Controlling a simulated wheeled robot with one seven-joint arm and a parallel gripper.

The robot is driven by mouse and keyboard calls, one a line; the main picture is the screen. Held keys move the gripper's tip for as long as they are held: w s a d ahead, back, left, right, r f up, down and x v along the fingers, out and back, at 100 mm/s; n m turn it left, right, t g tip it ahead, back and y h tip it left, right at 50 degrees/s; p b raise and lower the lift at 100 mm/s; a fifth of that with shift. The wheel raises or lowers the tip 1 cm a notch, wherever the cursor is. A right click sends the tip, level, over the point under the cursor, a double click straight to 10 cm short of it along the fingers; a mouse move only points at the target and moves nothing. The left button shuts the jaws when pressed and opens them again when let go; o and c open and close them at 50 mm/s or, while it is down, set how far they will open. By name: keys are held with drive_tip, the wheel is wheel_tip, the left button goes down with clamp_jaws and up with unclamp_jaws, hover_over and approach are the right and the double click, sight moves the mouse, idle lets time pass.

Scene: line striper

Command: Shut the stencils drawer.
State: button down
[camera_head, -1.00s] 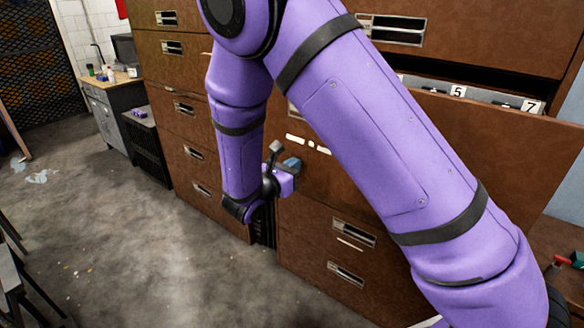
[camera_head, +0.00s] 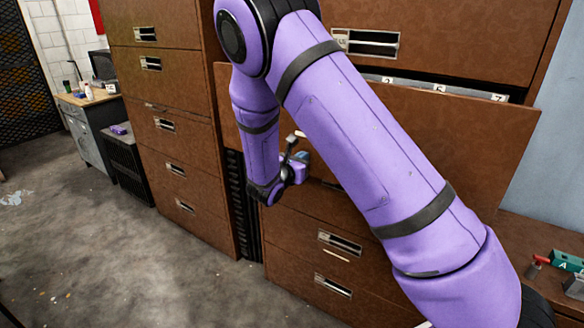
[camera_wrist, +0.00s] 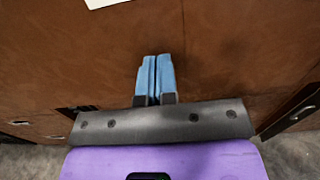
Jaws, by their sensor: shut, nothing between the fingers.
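The drawer (camera_head: 455,140) that stands out of the right-hand brown cabinet is partly open. Numbered white tabs show in the narrow gap behind its top edge. No readable name shows on it, so I cannot confirm it is the stencils drawer. My gripper (camera_head: 303,157) is low in front of this drawer's face, beyond my purple forearm, which hides much of the front. In the wrist view the blue fingers (camera_wrist: 154,78) are together and empty, pointing at a brown front (camera_wrist: 230,50). I cannot tell whether they touch it. A white label edge shows at the top.
Closed drawers with recessed handles (camera_head: 340,243) lie below and above. Another brown cabinet (camera_head: 170,130) stands to the left, past a dark gap. A bench (camera_head: 560,260) with small tools is at lower right.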

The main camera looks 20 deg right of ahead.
drive_tip(key=x, duration=1.9)
drive_tip(key=shift+w+d, duration=0.15)
drive_tip(key=shift+d, duration=0.15)
drive_tip(key=shift+d+r, duration=0.1)
drive_tip(key=shift+r, duration=0.15)
